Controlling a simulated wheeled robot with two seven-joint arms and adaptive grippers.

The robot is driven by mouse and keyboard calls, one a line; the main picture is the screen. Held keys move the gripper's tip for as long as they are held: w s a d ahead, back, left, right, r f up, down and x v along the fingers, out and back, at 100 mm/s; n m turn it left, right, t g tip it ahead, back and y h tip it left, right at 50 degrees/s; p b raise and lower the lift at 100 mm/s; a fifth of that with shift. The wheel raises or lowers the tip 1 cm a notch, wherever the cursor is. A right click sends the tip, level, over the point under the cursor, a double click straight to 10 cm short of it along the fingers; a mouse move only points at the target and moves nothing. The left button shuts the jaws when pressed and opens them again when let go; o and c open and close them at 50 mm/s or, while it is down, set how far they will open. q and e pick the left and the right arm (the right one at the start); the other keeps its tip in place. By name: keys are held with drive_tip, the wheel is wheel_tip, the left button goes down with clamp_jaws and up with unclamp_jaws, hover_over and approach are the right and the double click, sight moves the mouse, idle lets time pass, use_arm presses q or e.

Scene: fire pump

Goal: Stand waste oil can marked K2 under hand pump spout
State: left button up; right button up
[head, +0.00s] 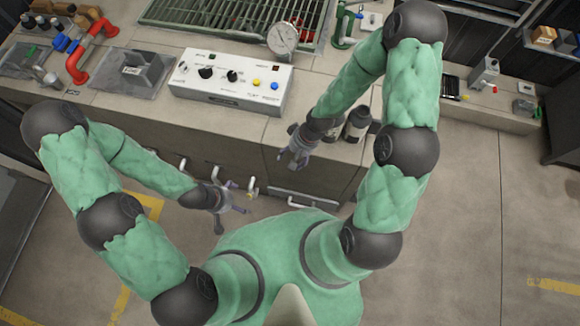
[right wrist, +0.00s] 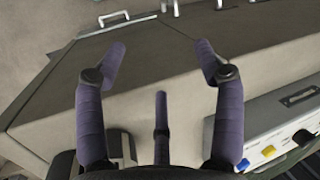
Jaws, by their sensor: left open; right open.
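Two dark cans stand close together on the bench top just right of my right gripper (head: 297,152): one (head: 357,122) and a partly hidden one (head: 333,129). No K2 mark can be read on either. My right gripper is open and empty, over the bench's front edge; its spread fingers also show in the right wrist view (right wrist: 161,60). My left gripper (head: 232,207) is open and empty, low in front of the bench. A green fitting (head: 346,25) stands at the back and a red bent pipe (head: 91,50) at the left; I cannot tell which is the hand pump spout.
A white control box (head: 231,82) with knobs and buttons sits mid-bench, also seen in the right wrist view (right wrist: 280,125). A gauge (head: 284,37) stands behind it beside a green grate (head: 225,20). Handles and pipes (head: 252,187) stick out of the bench front. Floor at right is clear.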

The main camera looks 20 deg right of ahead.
drive_tip(key=s+a+f, duration=0.3)
drive_tip(key=s+f, duration=0.2)
drive_tip(key=s, duration=0.2)
drive_tip(key=shift+s+a+f+m, duration=0.15)
drive_tip(key=shift+s+a+m, duration=0.15)
drive_tip(key=shift+m, duration=0.1)
drive_tip(key=o, duration=0.4)
drive_tip(key=shift+s+a+f, duration=0.1)
drive_tip(key=shift+s, duration=0.1)
drive_tip(key=shift+o, duration=1.2)
drive_tip(key=shift+a+n, duration=0.2)
drive_tip(key=shift+n, duration=0.2)
drive_tip(key=w+d+r+n+t+h+b, duration=0.1)
drive_tip(key=w+d+r+n+h+b, duration=0.1)
drive_tip(key=w+d+r+n+h, duration=0.35)
drive_tip(key=w+d+r+n+h+b, duration=0.3)
drive_tip(key=r+n, duration=0.5)
drive_tip(key=n, duration=0.1)
drive_tip(key=w+d+r+n+t+h+b, duration=0.1)
drive_tip(key=w+d+r+n+h+b, duration=0.1)
drive_tip(key=w+d+r+n+h, duration=0.35)
drive_tip(key=shift+w+d+f+n+y+b, duration=0.25)
drive_tip(key=shift+d+f+n+b, duration=0.2)
drive_tip(key=shift+d+f, duration=0.55)
drive_tip(key=shift+w+d+f+n+y+b, duration=0.2)
drive_tip(key=shift+d+f+n+b, duration=0.15)
drive_tip(key=shift+d+f+b, duration=0.65)
drive_tip(key=shift+w+d+f+n+y+b, duration=0.15)
drive_tip(key=shift+d+f+n+y, duration=0.2)
drive_tip(key=shift+d+f, duration=0.7)
